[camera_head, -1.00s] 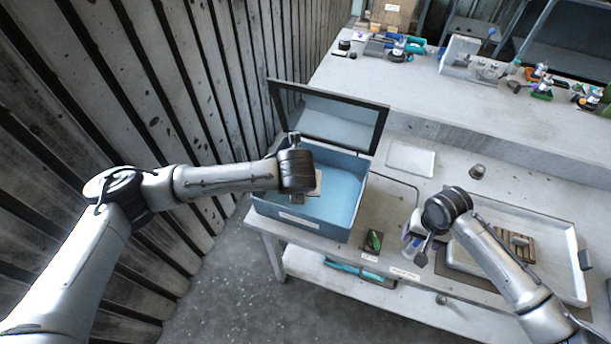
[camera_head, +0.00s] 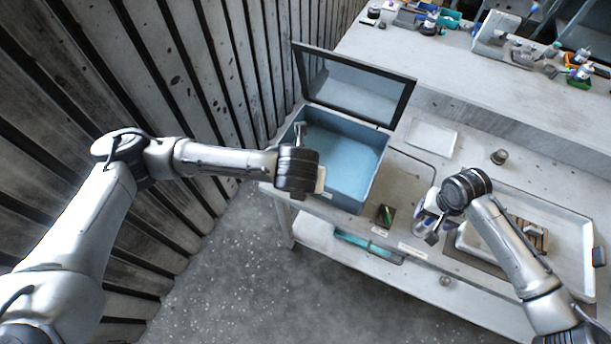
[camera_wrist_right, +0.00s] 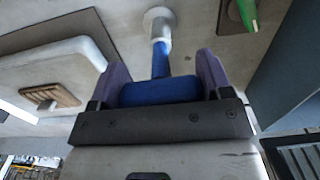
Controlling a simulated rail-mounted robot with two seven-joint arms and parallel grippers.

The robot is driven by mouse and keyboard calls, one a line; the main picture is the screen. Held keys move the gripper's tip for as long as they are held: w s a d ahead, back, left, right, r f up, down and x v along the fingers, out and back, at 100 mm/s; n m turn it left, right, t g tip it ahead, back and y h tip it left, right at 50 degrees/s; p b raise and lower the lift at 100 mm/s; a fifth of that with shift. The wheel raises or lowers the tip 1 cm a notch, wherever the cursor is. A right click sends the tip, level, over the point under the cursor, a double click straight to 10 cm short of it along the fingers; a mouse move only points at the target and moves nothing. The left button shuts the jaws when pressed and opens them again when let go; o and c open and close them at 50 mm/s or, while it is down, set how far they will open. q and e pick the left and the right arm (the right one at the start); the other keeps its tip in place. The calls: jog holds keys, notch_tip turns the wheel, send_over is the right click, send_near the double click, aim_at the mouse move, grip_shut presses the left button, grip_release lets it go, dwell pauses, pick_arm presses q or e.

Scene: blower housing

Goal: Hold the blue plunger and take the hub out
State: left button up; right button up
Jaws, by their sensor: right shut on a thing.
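My right gripper (camera_wrist_right: 160,88) is shut on the blue plunger (camera_wrist_right: 159,93), whose wide blue body lies between the purple fingers in the right wrist view. A blue rod runs from it to a pale round collar (camera_wrist_right: 158,22), which may be the hub. In the head view my right gripper (camera_head: 432,226) is low over the front of the table, and its arm partly hides what it holds. My left gripper (camera_head: 318,178) is by the front left edge of the blue box (camera_head: 340,150). Its fingers are too unclear to tell whether it is open.
The box's framed lid (camera_head: 352,88) stands open. A white tray (camera_head: 590,262) with a brown slatted block (camera_head: 528,236) lies at right. A small green item (camera_head: 385,214) lies between box and right gripper. A knob-like part (camera_head: 499,157) stands behind.

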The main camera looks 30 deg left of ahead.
jog(key=shift+r, duration=2.2)
jog(key=o, duration=1)
jog(key=shift+c, duration=0.2)
notch_tip(320, 180, up, 12)
